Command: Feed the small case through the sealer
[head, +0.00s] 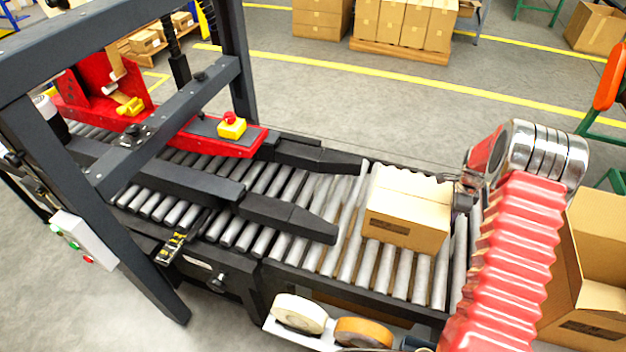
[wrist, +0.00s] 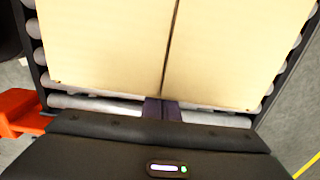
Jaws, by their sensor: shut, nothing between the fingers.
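The small case (head: 408,208) is a closed tan carton on the roller conveyor, right of the sealer's dark side guides (head: 290,217). Its top seam shows in the wrist view, where the case (wrist: 110,45) fills the upper part. The sealer (head: 215,130) has a dark frame and a red head with a yellow and red button. My gripper (head: 466,186) is at the case's right side, the end away from the sealer. In the wrist view its fingers (wrist: 161,108) are together and empty, at the near edge of the case. Whether they touch it is unclear.
Rollers (head: 345,235) lie bare between the case and the guides. A tray with tape rolls (head: 300,313) sits at the conveyor's front edge. An open carton (head: 600,250) stands at the right. A control box (head: 85,240) hangs on the sealer frame.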

